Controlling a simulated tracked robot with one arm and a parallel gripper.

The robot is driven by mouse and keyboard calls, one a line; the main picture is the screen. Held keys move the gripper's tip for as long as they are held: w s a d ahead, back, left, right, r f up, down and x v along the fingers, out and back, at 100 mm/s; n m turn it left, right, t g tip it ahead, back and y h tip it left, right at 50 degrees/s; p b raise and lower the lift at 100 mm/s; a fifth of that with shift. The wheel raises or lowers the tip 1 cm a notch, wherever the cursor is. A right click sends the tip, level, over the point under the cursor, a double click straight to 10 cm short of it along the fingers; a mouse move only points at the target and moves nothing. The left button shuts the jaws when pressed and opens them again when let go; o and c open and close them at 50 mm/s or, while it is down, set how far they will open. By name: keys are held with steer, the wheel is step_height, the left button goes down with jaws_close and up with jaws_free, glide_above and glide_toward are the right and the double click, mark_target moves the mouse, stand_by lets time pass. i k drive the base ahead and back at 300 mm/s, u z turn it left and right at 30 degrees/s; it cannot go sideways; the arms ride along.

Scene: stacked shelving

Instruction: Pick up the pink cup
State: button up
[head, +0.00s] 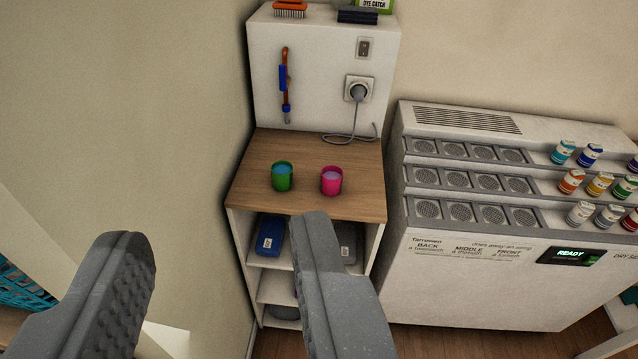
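The pink cup (331,181) stands upright on the wooden top of a small shelf unit, with pale lilac contents showing inside. A green cup (282,177) with blue contents stands to its left, a small gap apart. My gripper (222,225) is open and empty, its two grey fingers wide apart in the foreground. The right finger's tip shows just below the pink cup in the picture. The left finger is over the wall side. Neither finger appears to touch a cup.
The wooden top (355,155) is otherwise mostly bare, with a cable (350,136) at its back from a wall plug. Below are shelves with a blue folded item (270,236). A white machine (480,270) with several small jars stands right. A wall bounds the left.

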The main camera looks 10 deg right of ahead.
mark_target(331, 177)
steer(key=u, duration=0.1)
steer(key=i, duration=1)
steer(key=z, duration=0.1)
